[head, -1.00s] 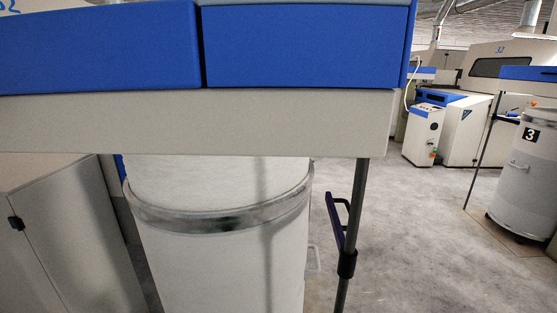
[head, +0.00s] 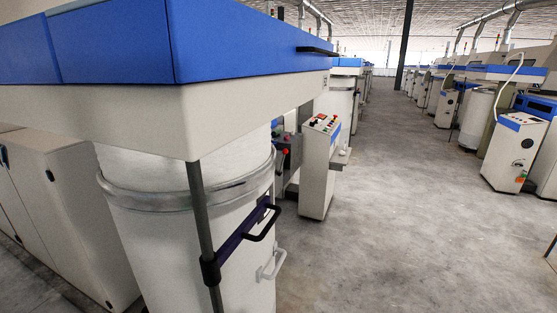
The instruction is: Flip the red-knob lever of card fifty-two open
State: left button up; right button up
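A small red knob (head: 285,151) shows beside the near carding machine, just past the large white can. It may belong to the lever; the lever's arm and position are too small to make out. The near machine's blue and cream top housing (head: 130,55) fills the upper left. No card number is readable on it in this view. Neither of my grippers is in view.
The white can (head: 195,235) stands under the housing, beside a dark post (head: 201,225) with a black-handled bar (head: 240,237). A control pedestal (head: 318,170) stands beyond. The grey floor aisle (head: 385,190) is clear. Another pedestal (head: 515,152) stands right.

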aim_at(284, 151)
jog(key=i+l+u, duration=0.1)
jog(key=l, duration=0.25)
jog(key=i+l, duration=0.2)
jog(key=l, duration=0.2)
jog(key=i+l+u, duration=0.15)
jog(key=l, duration=0.2)
jog(key=i+l+z, duration=0.1)
jog(key=i+l, duration=0.15)
jog(key=i, duration=0.2)
jog(key=i+l+z, duration=0.1)
jog(key=i, duration=0.35)
jog(key=i+l, duration=0.3)
jog(key=i, duration=0.15)
jog(key=i+l+z, duration=0.15)
jog(key=i, duration=0.3)
